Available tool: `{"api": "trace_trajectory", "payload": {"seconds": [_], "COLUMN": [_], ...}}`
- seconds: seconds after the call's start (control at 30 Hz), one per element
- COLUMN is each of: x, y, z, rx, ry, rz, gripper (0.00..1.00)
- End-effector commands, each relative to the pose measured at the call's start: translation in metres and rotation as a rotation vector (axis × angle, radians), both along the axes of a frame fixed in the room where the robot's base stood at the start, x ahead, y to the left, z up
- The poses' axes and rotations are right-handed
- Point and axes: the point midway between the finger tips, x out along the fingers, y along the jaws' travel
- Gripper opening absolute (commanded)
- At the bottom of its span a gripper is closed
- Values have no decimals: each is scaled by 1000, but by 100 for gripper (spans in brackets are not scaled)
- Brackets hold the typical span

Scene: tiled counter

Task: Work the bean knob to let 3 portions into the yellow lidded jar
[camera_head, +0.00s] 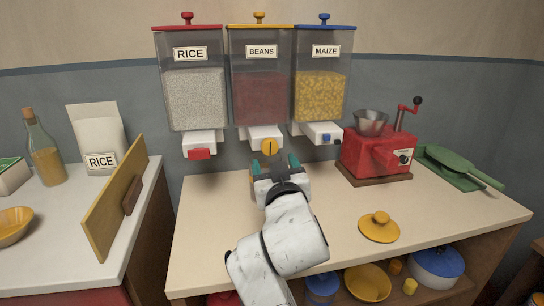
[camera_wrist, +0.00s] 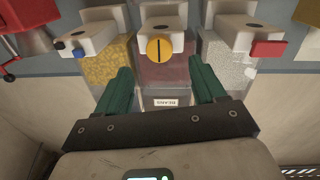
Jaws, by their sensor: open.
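The bean knob (camera_head: 269,147) is a round yellow disc with a dark vertical line, on the white outlet under the BEANS hopper (camera_head: 260,98). It also shows in the wrist view (camera_wrist: 159,47). My gripper (camera_head: 274,164) is open, its green fingers apart and empty, just in front of and slightly below the knob in the head view. In the wrist view the knob lies ahead between the two fingers (camera_wrist: 160,82), apart from both. A yellow knobbed lid (camera_head: 379,229) lies on the counter at the right.
The rice hopper (camera_head: 196,98) with a red outlet part stands at left, the maize hopper (camera_head: 319,97) with a blue one at right. A red grinder (camera_head: 376,154) is further right. A board (camera_head: 115,210) leans at left. The front right counter is mostly clear.

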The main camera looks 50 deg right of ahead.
Motion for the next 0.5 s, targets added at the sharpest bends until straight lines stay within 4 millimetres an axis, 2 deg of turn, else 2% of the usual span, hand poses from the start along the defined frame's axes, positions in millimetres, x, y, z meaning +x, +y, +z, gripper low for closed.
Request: {"api": "trace_trajectory", "payload": {"seconds": [0.2, 0.5], "x": [-23, -30], "y": [18, 23], "z": [-1, 0], "rx": [0, 1], "ry": [1, 0], "rz": [1, 0], "gripper": [69, 69]}}
